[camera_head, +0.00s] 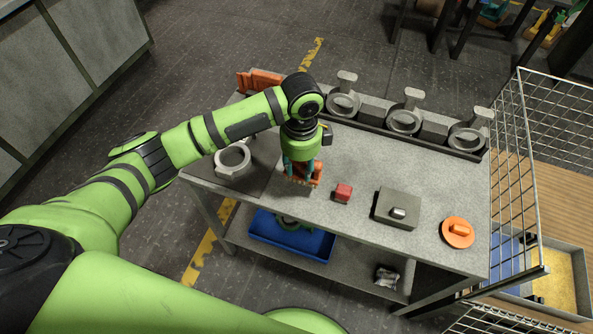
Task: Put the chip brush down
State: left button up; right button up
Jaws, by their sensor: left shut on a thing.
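My left gripper (300,172) is over the front middle of the grey table (350,165), pointing down. It is shut on the chip brush (317,174), an orange-red piece that shows between and beside the fingers. The gripper hides much of the brush. I cannot tell whether the brush touches the tabletop. My right gripper is not in view.
A grey ring casting (233,161) lies on a dark mat at left. Valve castings (403,122) line the back, beside an orange-brown piece (260,81).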

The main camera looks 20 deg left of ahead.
aim_at(296, 173)
pick_arm(q)
jog(key=shift+w+a+f, duration=0.55)
jog(key=shift+w+a, duration=0.05)
jog(key=shift+a+f, duration=0.1)
jog(key=shift+f, duration=1.95)
jog(key=shift+f, duration=0.2)
jog(key=o, duration=1)
jog(key=shift+r, duration=0.1)
notch_tip(296, 173, up, 12)
jog(key=shift+r, duration=0.1)
